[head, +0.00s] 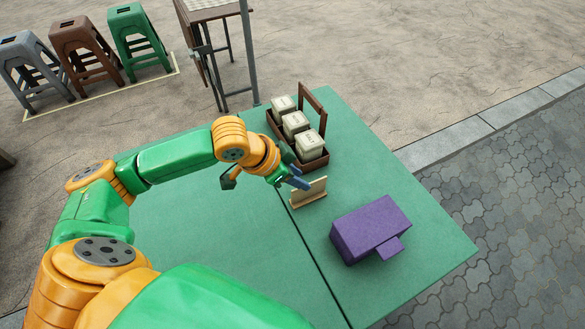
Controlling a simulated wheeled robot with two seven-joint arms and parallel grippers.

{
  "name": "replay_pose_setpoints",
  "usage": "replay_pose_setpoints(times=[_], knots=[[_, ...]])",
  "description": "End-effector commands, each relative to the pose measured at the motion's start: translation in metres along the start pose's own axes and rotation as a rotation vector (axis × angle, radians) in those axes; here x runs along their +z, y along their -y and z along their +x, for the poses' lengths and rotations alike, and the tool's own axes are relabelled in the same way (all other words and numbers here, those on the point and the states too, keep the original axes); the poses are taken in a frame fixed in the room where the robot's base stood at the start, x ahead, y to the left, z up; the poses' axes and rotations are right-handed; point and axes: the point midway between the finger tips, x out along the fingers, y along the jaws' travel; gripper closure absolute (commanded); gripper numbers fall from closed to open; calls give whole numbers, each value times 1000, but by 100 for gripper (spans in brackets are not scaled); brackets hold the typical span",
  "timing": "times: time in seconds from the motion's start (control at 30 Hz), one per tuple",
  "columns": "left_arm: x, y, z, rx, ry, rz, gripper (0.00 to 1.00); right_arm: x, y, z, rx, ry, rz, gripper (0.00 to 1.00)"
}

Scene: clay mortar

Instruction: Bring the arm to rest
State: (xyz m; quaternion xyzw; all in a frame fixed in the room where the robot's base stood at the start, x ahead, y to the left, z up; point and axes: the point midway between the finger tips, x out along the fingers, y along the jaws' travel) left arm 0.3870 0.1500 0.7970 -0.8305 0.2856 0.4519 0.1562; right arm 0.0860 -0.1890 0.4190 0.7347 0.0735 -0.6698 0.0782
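My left arm reaches in from the left over the green table (185,240). My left gripper (292,178) is above the table, between the dark wooden carrier (318,164) and the small light wooden stand (310,194). Blue and dark parts show at its end, close to the stand's upper edge. I cannot tell whether they touch the stand, or whether the fingers are open or shut. My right gripper is not in view.
The carrier holds white lidded jars (295,123). A purple block-shaped object (370,228) lies at the right of the table. A dark seam crosses the tabletop. Beyond stand a tall table (210,12) and grey, brown and green stools (136,35). Paving (510,190) lies right.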

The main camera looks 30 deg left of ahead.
Motion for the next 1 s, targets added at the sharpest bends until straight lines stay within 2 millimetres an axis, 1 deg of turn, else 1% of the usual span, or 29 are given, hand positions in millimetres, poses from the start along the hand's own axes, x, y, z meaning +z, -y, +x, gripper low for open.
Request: replay_pose_setpoints(times=[0.03,0.1,0.2,0.67,0.73,0.77,0.8,0.9,1.0], knots=[[-1,1,-12,-3,1,2,65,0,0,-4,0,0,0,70],[0,1,-23,-3,1,-1,65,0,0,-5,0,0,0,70],[0,0,-32,-1,2,0,65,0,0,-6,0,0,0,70],[0,0,-35,1,1,-1,65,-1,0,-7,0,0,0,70],[-9,0,-48,1,1,-1,65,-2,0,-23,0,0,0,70],[-16,0,-59,0,1,-1,65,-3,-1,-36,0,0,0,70],[-27,0,-75,0,1,-1,65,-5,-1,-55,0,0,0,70],[-51,0,-114,1,1,-1,65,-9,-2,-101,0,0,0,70],[-68,0,-140,1,1,-1,65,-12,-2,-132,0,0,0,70]])
